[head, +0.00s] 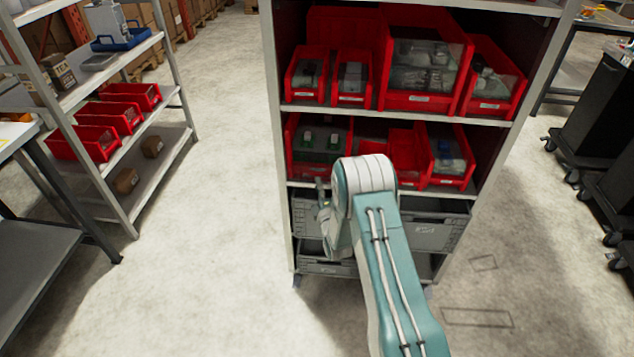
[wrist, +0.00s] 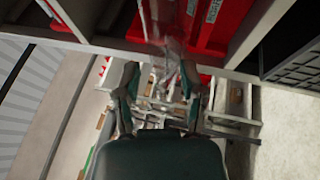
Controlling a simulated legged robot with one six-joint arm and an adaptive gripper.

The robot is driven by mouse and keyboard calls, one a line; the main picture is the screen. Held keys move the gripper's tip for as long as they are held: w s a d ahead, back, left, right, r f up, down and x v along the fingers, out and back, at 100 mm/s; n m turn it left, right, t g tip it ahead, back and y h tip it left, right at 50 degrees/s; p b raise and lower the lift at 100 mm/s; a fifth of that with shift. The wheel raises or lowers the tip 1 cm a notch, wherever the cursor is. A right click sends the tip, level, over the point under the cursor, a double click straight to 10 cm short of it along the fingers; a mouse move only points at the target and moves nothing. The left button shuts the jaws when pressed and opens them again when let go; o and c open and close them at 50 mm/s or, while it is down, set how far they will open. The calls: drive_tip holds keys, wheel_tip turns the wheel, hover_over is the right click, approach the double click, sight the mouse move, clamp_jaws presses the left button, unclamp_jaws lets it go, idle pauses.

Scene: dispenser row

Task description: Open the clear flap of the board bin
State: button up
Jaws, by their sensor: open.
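A red bin with green boards behind a clear front (head: 318,140) sits at the left of the shelf unit's second shelf in the head view. The lower right of this bin is hidden by my arm. My gripper (wrist: 160,78) is open in the wrist view, its two fingers apart. A clear, see-through piece (wrist: 172,52) shows just past and between the fingertips, below a red bin (wrist: 222,25). I cannot tell whether the fingers touch it. In the head view my gripper (head: 324,205) hangs below the board bin, in front of the grey crates, mostly hidden by my wrist.
More red bins with clear fronts (head: 425,65) fill the upper shelf. Grey crates (head: 435,230) stand below. A side rack with red bins (head: 110,117) is at the left. Dark cabinets (head: 592,110) stand at the right. The floor (head: 220,230) left of the shelf unit is clear.

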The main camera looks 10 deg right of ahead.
drive_tip(key=s+d+f, duration=0.1)
drive_tip(key=s+f, duration=0.5)
drive_tip(key=f, duration=0.1)
drive_tip(key=shift+d+f, duration=0.15)
drive_tip(key=shift+d, duration=0.25)
idle(0.6)
drive_tip(key=shift+s, duration=0.1)
drive_tip(key=v, duration=0.7)
drive_tip(key=shift+s, duration=0.15)
idle(0.5)
